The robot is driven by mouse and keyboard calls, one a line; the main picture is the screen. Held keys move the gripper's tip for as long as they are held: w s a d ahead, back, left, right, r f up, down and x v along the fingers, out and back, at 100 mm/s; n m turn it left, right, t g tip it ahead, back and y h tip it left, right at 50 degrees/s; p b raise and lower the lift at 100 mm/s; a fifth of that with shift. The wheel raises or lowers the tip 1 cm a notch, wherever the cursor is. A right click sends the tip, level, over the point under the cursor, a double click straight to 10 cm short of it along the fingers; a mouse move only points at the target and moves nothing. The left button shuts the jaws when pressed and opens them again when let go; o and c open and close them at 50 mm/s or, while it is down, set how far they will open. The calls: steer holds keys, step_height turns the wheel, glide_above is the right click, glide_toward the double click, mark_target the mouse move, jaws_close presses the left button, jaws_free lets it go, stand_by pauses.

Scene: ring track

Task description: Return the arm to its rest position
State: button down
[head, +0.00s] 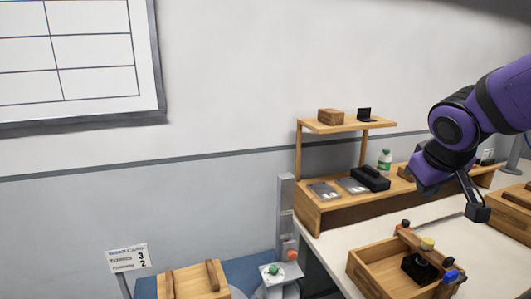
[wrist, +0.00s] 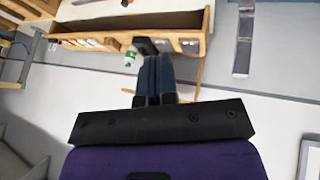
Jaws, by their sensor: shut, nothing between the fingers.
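My purple arm reaches in from the right edge of the head view. My gripper (head: 481,212) hangs above the white table, to the right of and above the wooden tray. In the wrist view my gripper (wrist: 158,60) points up the picture, with its dark fingers together and nothing between them. Beyond the fingertips the wrist view shows the wooden shelf unit (wrist: 105,38) and a green and white bottle (wrist: 130,58).
The wooden tray (head: 367,274) on the white table (head: 330,241) holds a black item and coloured-ended parts. The desk shelf (head: 345,127) stands behind, with a bottle (head: 384,161) and a black box (head: 370,179). A sign (head: 128,257) and a wooden crate (head: 195,282) are lower left.

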steer(key=s+r+m+y, duration=0.1)
steer(key=s+r, duration=0.1)
steer(key=s, duration=0.6)
steer(key=s+a+r+m+y, duration=0.1)
steer(key=s+r, duration=0.1)
steer(key=s, duration=0.6)
steer(key=shift+g, duration=0.4)
stand_by(1.2)
